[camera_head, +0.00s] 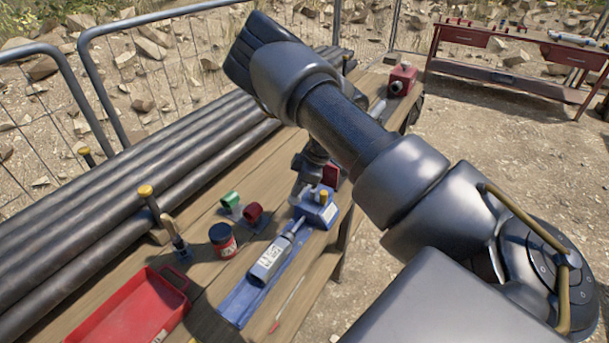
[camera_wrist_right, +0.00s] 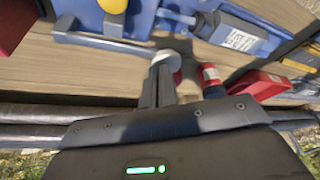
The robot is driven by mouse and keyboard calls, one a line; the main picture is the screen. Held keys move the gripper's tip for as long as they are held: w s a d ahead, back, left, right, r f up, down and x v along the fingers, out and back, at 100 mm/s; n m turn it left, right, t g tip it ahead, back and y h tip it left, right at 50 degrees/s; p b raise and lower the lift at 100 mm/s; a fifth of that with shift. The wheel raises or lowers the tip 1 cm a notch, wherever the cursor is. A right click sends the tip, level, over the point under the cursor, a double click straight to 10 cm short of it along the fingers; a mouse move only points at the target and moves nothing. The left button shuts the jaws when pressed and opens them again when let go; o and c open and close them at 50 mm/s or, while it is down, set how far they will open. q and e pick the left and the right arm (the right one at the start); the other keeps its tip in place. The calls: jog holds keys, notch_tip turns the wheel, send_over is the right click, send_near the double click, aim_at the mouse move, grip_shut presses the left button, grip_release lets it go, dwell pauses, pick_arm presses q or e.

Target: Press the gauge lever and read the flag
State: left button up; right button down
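I cannot tell which part is the lever, and no flag reading is legible. My right gripper (camera_head: 302,192) is down at the bench beside the blue box. In the right wrist view its fingers (camera_wrist_right: 160,72) look close together, beside a pale round tip; contact is unclear. My left gripper is out of view.
A red tray (camera_head: 118,318) is nearer. Dark pipes (camera_head: 110,190) run along the far side. A red box (camera_head: 401,80) stands at the bench end.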

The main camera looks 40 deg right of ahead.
dwell(0.4)
notch_tip(320, 180, up, 11)
jog(key=p, duration=0.7)
jog(key=shift+p, duration=0.3)
